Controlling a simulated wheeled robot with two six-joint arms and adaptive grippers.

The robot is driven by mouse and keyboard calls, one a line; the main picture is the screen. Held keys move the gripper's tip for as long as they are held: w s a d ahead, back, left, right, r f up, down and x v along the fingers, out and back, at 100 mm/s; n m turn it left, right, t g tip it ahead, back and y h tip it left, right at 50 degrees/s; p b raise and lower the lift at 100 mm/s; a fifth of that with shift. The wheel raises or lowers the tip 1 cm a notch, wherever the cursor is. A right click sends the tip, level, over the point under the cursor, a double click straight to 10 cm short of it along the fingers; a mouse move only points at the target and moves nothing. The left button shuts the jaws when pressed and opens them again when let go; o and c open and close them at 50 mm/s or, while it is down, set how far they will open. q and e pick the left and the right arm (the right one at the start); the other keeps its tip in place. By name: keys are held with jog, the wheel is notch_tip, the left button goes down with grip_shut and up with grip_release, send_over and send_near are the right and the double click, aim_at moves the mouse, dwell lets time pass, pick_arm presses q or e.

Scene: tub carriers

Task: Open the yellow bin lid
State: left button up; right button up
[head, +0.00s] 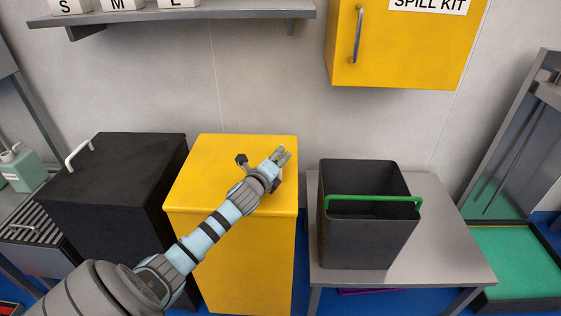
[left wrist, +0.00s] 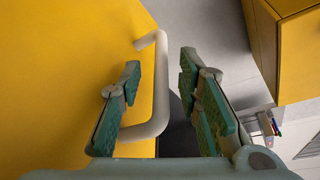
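The yellow bin (head: 250,260) stands in the middle of the head view with its yellow lid (head: 212,165) lying flat and shut. My left gripper (head: 281,155) is over the back right part of the lid. In the left wrist view the gripper (left wrist: 161,75) is open, with its two green-padded fingers on either side of a pale bar handle (left wrist: 160,90) on the lid (left wrist: 65,80). Neither finger clearly touches the handle. In the head view the handle is hidden by my gripper. My right gripper is not in view.
A black bin (head: 120,160) with a white handle stands left of the yellow one. A dark tub (head: 365,240) with a green handle sits on a grey table (head: 450,235) at right. A yellow spill kit cabinet (head: 405,45) and a shelf (head: 200,12) hang on the wall above.

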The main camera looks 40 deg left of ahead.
pick_arm(q)
jog(key=shift+x, duration=1.25)
jog(key=shift+c, duration=0.3)
grip_shut()
